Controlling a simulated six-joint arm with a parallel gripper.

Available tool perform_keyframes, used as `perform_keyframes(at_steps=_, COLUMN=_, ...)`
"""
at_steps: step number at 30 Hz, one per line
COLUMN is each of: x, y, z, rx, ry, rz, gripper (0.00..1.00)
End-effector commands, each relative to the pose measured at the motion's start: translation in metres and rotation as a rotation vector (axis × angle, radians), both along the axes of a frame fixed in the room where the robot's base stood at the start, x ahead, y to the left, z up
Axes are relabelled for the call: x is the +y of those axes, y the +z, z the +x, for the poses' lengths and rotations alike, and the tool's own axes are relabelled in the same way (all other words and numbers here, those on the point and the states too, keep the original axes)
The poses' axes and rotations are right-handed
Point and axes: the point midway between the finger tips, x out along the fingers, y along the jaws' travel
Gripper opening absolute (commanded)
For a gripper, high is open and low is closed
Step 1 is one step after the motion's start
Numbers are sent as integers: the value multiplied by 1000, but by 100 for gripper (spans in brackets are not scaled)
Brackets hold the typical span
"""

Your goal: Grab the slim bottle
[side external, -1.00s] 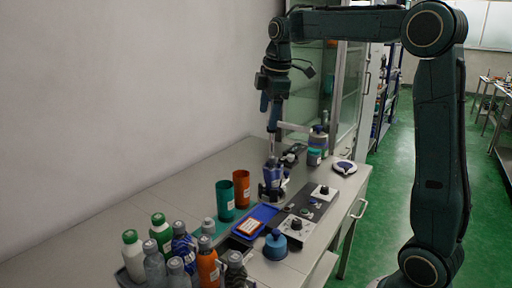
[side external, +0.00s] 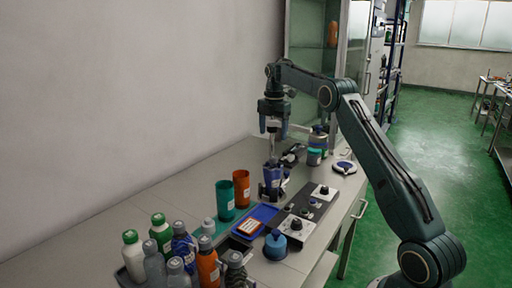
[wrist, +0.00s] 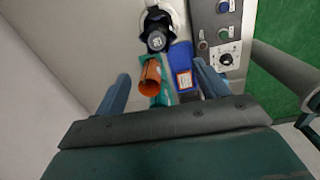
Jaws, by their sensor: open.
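A dark blue bottle-like piece (side external: 271,174) stands upright in a small dark stand at mid-table; I cannot tell for sure that it is the slim bottle. In the wrist view its round dark top (wrist: 156,40) shows a pale mark, ahead of the fingers. Several bottles stand close together at the lower left, among them an orange one (side external: 208,268) and a white one with a green cap (side external: 133,255). My gripper (side external: 274,128) is open and empty above the stand, fingers pointing down. Both fingers also show in the wrist view (wrist: 162,78).
A teal cup (side external: 225,203) and an orange cup (side external: 241,190) stand left of the stand. A blue tray (side external: 265,213) and a dark control panel (side external: 311,208) with knobs lie in front. A wall borders the table's left; a glass cabinet stands behind.

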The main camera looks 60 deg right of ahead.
Motion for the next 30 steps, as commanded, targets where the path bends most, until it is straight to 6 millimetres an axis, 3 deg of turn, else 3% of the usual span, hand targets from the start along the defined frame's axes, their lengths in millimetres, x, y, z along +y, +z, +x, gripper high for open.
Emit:
perform_keyframes(at_steps=6, x=-15, y=-15, z=1, rx=14, ry=54, rz=8, gripper=73)
perform_keyframes(at_steps=17, x=-15, y=-23, z=0, rx=17, ry=57, rz=10, gripper=73)
perform_keyframes(at_steps=30, x=-15, y=-79, z=0, rx=17, ry=56, rz=10, gripper=73)
